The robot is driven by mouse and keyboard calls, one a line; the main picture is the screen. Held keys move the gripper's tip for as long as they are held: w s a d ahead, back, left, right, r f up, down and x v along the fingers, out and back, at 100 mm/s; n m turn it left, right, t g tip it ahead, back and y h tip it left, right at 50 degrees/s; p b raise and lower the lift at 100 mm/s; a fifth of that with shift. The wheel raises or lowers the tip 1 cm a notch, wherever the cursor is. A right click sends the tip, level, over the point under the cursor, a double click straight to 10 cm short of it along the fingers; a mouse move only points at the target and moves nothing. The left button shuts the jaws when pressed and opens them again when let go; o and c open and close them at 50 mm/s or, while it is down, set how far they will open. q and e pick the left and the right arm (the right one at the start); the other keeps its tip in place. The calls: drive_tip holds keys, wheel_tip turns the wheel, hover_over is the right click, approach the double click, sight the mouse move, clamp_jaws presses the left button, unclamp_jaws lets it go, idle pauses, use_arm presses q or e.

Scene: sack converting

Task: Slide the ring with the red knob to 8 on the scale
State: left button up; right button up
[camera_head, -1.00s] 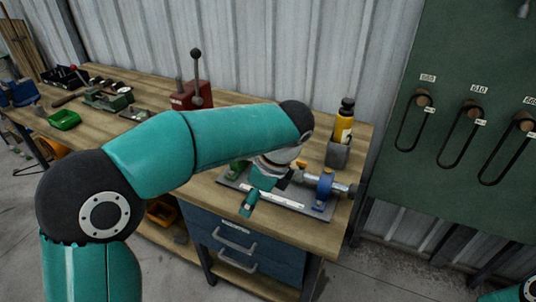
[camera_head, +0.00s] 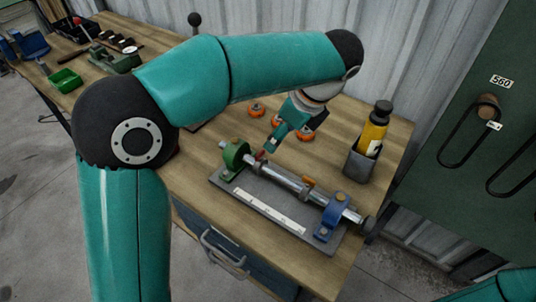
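A shaft (camera_head: 285,178) runs between a green bracket (camera_head: 234,154) at left and a blue bracket (camera_head: 333,215) at right, on a grey plate (camera_head: 228,183). The ring with the red knob (camera_head: 260,155) sits near the green bracket. A second ring with an orange-yellow knob (camera_head: 308,182) is further right. A white scale strip (camera_head: 270,211) lies along the plate's front; its numbers are too small to read. My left gripper (camera_head: 275,142) is above and behind the red knob, apart from it. Its finger gap is unclear. My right gripper is out of view.
A grey holder (camera_head: 359,164) with a yellow bottle (camera_head: 373,132) stands at back right. A green tray (camera_head: 65,80) and tools lie at far left. Belts hang on a green board (camera_head: 515,125) at right.

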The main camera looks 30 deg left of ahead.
sight(262, 161)
use_arm(q)
drive_tip(key=x, duration=1.6)
drive_tip(key=shift+f, duration=0.2)
clamp_jaws()
